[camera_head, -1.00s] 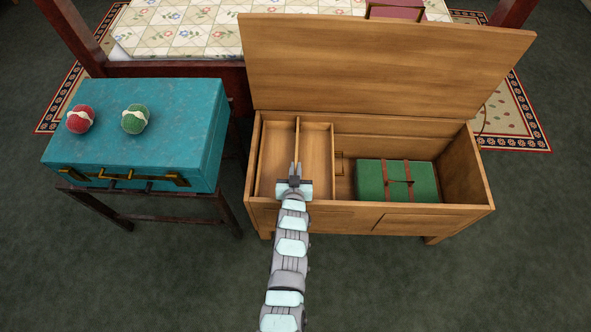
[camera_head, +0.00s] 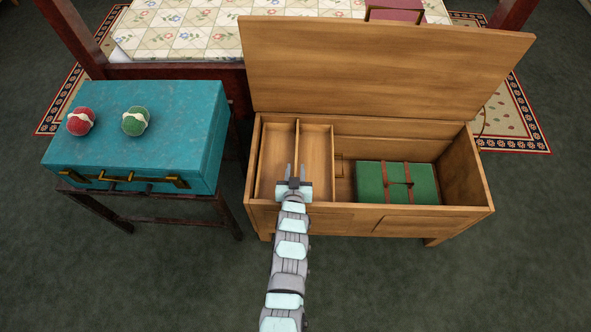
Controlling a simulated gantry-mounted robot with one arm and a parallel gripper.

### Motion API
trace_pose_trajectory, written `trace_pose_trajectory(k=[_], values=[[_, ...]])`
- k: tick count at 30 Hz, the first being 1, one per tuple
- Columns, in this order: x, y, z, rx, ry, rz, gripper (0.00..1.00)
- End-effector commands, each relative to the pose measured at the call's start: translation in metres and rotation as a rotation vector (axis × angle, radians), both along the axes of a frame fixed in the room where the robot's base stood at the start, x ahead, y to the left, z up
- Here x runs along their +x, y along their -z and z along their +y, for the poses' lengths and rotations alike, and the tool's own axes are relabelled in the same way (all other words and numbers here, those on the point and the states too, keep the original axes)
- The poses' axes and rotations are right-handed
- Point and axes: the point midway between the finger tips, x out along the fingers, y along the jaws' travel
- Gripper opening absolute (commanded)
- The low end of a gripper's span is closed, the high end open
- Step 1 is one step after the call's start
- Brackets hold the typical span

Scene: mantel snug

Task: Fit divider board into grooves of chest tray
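The wooden chest tray (camera_head: 277,163) sits at the left end of the open chest. The divider board (camera_head: 297,147) stands upright in the tray, running from front to back and splitting it into a left and a right compartment. My gripper (camera_head: 295,169) is over the front part of the tray, near the front end of the board. Its two fingers are spread apart, with a visible gap on either side of the board's line. The grooves are too small or hidden to make out, and my gripper covers the board's front end.
The chest (camera_head: 365,217) has its lid (camera_head: 385,65) raised at the back. A green case with straps (camera_head: 371,180) lies in its right part. A teal suitcase (camera_head: 165,125) on a stand is to the left, with a red ball (camera_head: 80,121) and green ball (camera_head: 135,120) on top.

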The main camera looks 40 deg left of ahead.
Motion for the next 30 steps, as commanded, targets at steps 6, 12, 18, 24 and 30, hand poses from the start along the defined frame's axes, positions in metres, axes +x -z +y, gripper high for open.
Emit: trace_pose_trajectory(k=[6,12,18,24,30], values=[[-0.024,-0.015,-0.023,-0.001,0.002,0.001,0.31],[-0.051,-0.029,-0.047,-0.002,0.001,0.002,0.31],[-0.071,-0.040,-0.065,-0.002,0.001,0.001,0.31],[-0.080,-0.044,-0.074,-0.001,0.000,0.001,0.31],[-0.081,-0.044,-0.074,-0.001,0.001,0.000,0.31]])
